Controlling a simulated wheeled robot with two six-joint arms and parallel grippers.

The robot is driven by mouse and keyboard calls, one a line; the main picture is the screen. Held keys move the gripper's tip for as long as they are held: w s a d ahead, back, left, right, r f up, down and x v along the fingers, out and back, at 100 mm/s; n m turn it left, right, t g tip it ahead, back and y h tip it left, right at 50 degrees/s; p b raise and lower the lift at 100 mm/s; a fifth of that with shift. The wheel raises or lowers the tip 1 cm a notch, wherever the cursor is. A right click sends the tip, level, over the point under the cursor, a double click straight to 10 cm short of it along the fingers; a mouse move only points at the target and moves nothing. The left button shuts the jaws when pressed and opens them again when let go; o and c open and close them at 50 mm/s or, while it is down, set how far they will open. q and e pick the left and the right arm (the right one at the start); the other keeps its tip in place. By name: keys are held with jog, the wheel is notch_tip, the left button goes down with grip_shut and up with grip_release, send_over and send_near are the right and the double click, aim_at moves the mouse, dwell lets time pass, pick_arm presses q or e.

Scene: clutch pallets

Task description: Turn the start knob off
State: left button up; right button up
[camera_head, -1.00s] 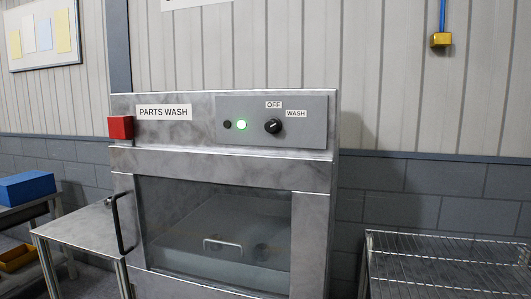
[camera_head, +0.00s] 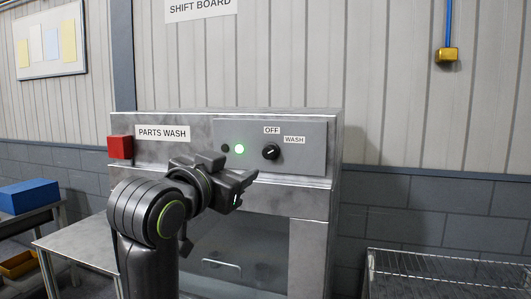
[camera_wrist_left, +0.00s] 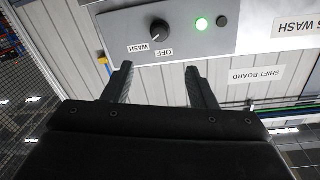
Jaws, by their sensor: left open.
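The start knob (camera_head: 271,152) is a round black knob on the grey control panel (camera_head: 306,160) of the parts washer. Its white mark points up and right, towards the WASH label (camera_head: 294,140); the OFF label (camera_head: 272,130) is straight above it. In the left wrist view the panel appears upside down, with the knob (camera_wrist_left: 160,29) beyond the fingertips. My left gripper (camera_head: 242,188) is in front of the washer, below and left of the knob. Its fingers (camera_wrist_left: 158,82) are open, empty and apart from the knob. My right gripper is not in view.
A lit green lamp (camera_head: 239,149) and a small black button (camera_head: 225,148) are left of the knob. A red box (camera_head: 120,147) is on the washer's left edge. A wire rack (camera_head: 450,275) stands right. A side table (camera_head: 85,238) and blue bin (camera_head: 28,196) are left.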

aim_at(268, 153)
pick_arm(q)
jog(key=p+x, duration=0.4)
jog(key=x, duration=1)
jog(key=shift+r+p, duration=0.15)
jog(key=shift+p, duration=0.25)
jog(key=shift+x, duration=0.8)
